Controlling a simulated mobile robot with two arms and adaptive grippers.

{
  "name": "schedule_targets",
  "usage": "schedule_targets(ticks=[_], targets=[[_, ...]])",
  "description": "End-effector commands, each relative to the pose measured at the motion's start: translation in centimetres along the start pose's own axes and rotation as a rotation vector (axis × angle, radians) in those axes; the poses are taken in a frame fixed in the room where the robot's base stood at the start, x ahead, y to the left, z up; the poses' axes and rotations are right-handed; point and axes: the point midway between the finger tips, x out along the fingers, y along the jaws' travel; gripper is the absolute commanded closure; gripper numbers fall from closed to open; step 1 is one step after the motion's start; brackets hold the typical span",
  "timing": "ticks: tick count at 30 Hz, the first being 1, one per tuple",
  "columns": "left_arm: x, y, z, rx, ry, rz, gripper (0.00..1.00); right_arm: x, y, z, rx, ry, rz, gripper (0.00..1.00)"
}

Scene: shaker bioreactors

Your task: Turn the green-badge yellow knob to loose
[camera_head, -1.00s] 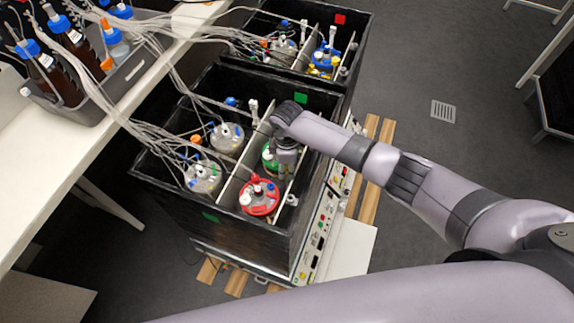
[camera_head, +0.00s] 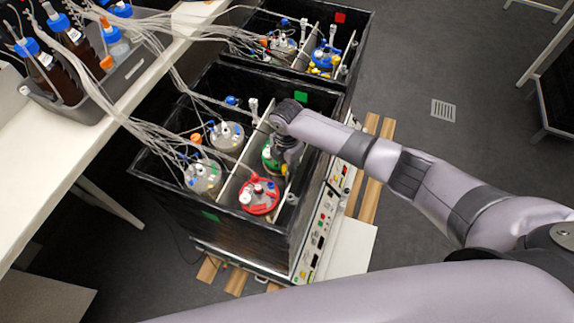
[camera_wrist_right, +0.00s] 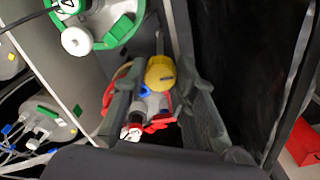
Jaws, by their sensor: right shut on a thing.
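The yellow knob (camera_wrist_right: 160,73) shows in the right wrist view, between the fingers of my right gripper (camera_wrist_right: 163,92), which is shut on it. Grey, blue and red fittings show just below the knob. In the head view my right gripper (camera_head: 284,168) reaches down into the near black shaker box (camera_head: 160,183), beside the green-lidded vessel (camera_head: 268,157). A green badge (camera_head: 301,97) is on the box's far inner wall. My left gripper is not in view.
A red-lidded vessel (camera_head: 259,196) and two clear-topped vessels stand close by in the box. Many pale tubes (camera_head: 150,125) cross from the bench at left. A second box with a red badge (camera_head: 340,18) stands behind.

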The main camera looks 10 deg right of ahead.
Motion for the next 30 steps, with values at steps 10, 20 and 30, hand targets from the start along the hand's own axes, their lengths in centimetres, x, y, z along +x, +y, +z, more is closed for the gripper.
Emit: schedule_targets(ticks=[10, 20, 30], targets=[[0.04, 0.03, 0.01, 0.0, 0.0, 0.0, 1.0, -0.09, 0.08, -0.02, -0.045, 0.001, 0.002, 1.0], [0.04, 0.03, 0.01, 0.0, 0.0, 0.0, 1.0, -0.1, 0.08, 0.0, -0.045, 0.0, 0.002, 0.72], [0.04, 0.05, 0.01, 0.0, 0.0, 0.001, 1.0, -0.04, 0.03, -0.01, -0.043, 0.0, 0.001, 0.54]])
